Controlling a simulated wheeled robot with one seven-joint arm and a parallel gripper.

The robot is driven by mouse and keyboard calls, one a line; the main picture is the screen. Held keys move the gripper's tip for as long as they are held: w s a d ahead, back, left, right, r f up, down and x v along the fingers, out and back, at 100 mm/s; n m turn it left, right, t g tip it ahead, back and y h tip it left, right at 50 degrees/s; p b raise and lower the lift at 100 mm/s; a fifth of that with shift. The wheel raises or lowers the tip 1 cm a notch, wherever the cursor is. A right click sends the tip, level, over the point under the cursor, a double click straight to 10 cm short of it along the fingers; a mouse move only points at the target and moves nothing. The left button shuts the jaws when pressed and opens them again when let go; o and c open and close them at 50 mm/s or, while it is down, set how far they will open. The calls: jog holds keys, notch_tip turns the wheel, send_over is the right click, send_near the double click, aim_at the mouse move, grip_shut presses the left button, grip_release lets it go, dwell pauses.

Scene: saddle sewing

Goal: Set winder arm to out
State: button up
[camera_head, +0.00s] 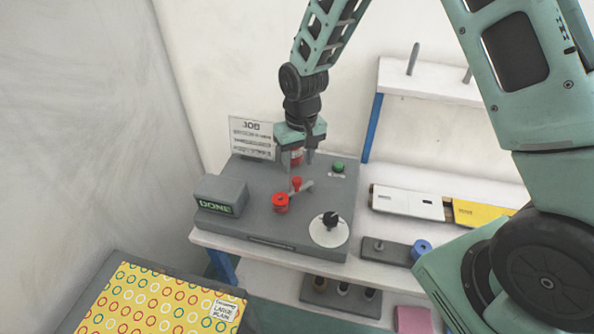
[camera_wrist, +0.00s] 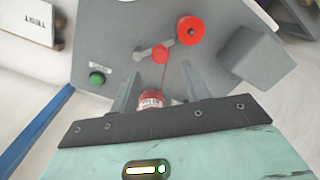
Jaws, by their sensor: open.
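The winder arm appears to be the short grey lever (camera_head: 306,187) with a red knob (camera_head: 296,183) on top of the grey machine (camera_head: 250,185). In the wrist view the lever (camera_wrist: 145,54) points toward a red bobbin (camera_wrist: 190,30), with its red knob (camera_wrist: 160,53) beside the bobbin. A thin red thread runs from near the knob to a labelled red spool (camera_wrist: 150,100). My gripper (camera_head: 297,165) is open and empty above the back of the machine. In the wrist view its fingers (camera_wrist: 161,82) stand apart around the spool's sides; contact cannot be told.
A grey DONE box (camera_head: 221,195) stands at the machine's left. A green button (camera_head: 338,168) is behind, and a black knob on a white dial (camera_head: 328,230) is front right. A JOB card (camera_head: 252,138) stands at the back. A blue spool (camera_head: 421,248) lies on the right.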

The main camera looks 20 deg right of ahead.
aim_at(297, 179)
jog(key=shift+a+f+p, duration=0.15)
jog(key=shift+f+p, duration=0.5)
jog(key=shift+f, duration=2.25)
